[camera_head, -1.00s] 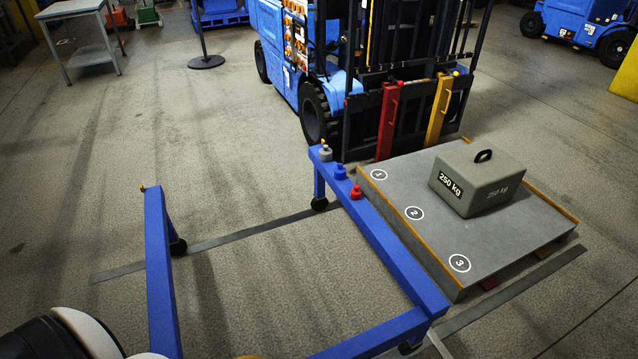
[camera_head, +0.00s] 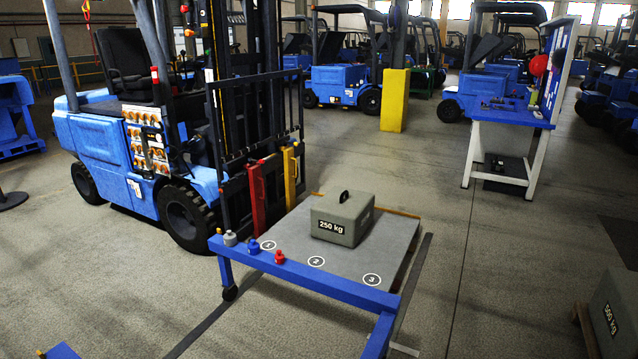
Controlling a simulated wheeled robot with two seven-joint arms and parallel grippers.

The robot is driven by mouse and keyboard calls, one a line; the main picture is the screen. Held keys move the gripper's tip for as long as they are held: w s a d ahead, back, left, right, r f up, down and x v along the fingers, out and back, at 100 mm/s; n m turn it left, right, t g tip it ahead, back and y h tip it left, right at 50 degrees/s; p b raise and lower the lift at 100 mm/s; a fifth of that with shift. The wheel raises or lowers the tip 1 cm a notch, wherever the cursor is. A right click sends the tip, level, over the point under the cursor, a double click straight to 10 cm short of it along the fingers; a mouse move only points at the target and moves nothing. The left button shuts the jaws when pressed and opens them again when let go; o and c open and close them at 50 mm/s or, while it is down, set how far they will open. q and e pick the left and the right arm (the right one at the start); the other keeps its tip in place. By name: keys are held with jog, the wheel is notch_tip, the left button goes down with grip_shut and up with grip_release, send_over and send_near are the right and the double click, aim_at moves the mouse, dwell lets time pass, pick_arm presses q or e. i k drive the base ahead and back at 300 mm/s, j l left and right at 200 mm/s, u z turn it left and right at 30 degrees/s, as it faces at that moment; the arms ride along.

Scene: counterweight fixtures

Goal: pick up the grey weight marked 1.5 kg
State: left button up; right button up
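A small grey weight (camera_head: 230,238) stands on the left end of the blue frame's rail, beside a small blue weight (camera_head: 253,247) and a small red weight (camera_head: 279,257). Any marking on the grey one is too small to read. A large grey block (camera_head: 342,218) labelled 250 kg sits on the grey platform (camera_head: 345,265) behind the rail. Neither of my grippers is in view.
The blue frame (camera_head: 325,292) stands in front of the platform, which has spots marked 1, 2 and 3. A blue forklift (camera_head: 135,150) stands behind it. A 500 kg block (camera_head: 615,315) is at lower right. Open floor (camera_head: 510,260) lies to the right.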

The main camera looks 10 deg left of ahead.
aim_at(230, 238)
jog(key=j+z, duration=0.1)
jog(key=j, duration=0.4)
jog(key=j+z, duration=0.1)
jog(key=j, duration=0.4)
jog(key=k+j+z, duration=0.1)
jog(key=j, duration=0.35)
jog(key=k+j+z, duration=0.1)
jog(key=j, duration=0.4)
jog(key=k+j+z, duration=0.1)
jog(key=j, duration=0.4)
jog(key=k+j+z, duration=0.1)
jog(key=j, duration=0.35)
jog(key=k+j+z, duration=0.1)
jog(key=j, duration=0.35)
